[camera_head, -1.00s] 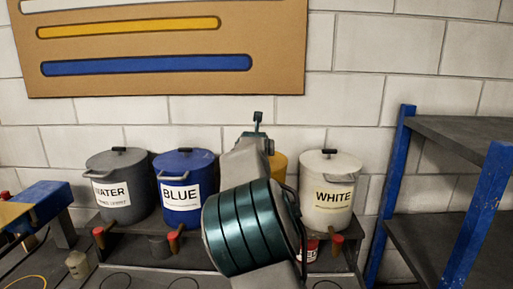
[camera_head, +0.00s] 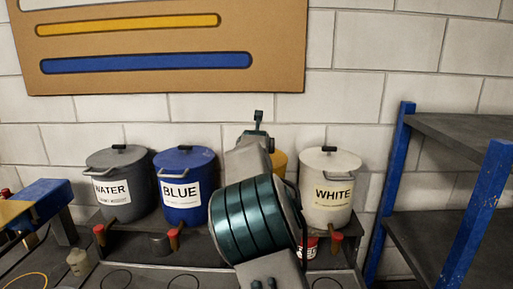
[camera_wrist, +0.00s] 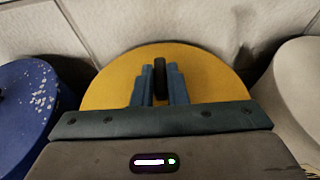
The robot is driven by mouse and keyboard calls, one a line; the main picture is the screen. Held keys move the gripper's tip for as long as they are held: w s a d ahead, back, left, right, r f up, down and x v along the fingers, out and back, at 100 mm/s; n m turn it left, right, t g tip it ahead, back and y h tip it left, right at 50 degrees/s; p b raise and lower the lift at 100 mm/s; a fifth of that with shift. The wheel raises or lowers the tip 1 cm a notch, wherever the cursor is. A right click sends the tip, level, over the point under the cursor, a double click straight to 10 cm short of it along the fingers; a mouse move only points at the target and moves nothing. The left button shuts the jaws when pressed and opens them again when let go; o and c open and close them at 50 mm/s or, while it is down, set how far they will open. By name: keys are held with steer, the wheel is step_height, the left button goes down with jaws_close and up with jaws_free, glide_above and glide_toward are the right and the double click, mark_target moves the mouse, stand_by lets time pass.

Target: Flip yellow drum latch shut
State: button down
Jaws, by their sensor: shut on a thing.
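The yellow drum (camera_head: 279,161) stands between the blue and white drums, mostly hidden behind my arm in the head view. In the wrist view its round yellow lid (camera_wrist: 208,70) fills the middle. A dark upright piece (camera_wrist: 160,78), the latch or lid handle, stands near the middle of the lid. My gripper (camera_wrist: 159,90) is over the lid, with its two blue-grey fingers closed on the sides of this dark piece. In the head view my arm hides the fingers and most of the drum. I cannot tell the latch's exact angle.
The blue drum (camera_head: 184,212) stands left of the yellow one and the white drum (camera_head: 327,215) right, both close by. A grey water drum (camera_head: 116,204) is farther left. A brick wall (camera_head: 345,100) rises behind. A blue-posted shelf (camera_head: 388,190) stands at right.

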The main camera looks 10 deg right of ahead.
steer(key=shift+d+f+b, duration=0.1)
steer(key=shift+b, duration=0.3)
steer(key=n+y+b, duration=0.2)
steer(key=shift+d+f+y+b, duration=0.1)
steer(key=shift+d+y+b, duration=0.2)
steer(key=shift+b, duration=0.1)
steer(key=n+y+b, duration=0.2)
steer(key=shift+y, duration=0.3)
steer(key=shift+d+n+y+b, duration=0.15)
steer(key=shift+n+y+b, duration=0.35)
steer(key=shift+n+y, duration=0.35)
steer(key=n+g+y+p, duration=0.1)
steer(key=n+y, duration=0.1)
steer(key=r+n+g+y+p, duration=0.1)
steer(key=y+p, duration=0.1)
steer(key=shift+w+d+n+g, duration=0.2)
steer(key=shift+n+g, duration=0.1)
steer(key=shift+n, duration=0.05)
steer(key=shift+w+d+f+n+g+y+p, duration=0.1)
steer(key=shift+f+n+g+y+p, duration=0.05)
steer(key=shift+n+g+y+p, duration=0.65)
steer(key=shift+w+f+n+g+y+p, duration=0.1)
steer(key=shift+n+g+y+p, duration=0.5)
steer(key=shift+n+p, duration=0.4)
steer(key=shift+f+n+g, duration=0.1)
steer(key=shift+n+g, duration=0.2)
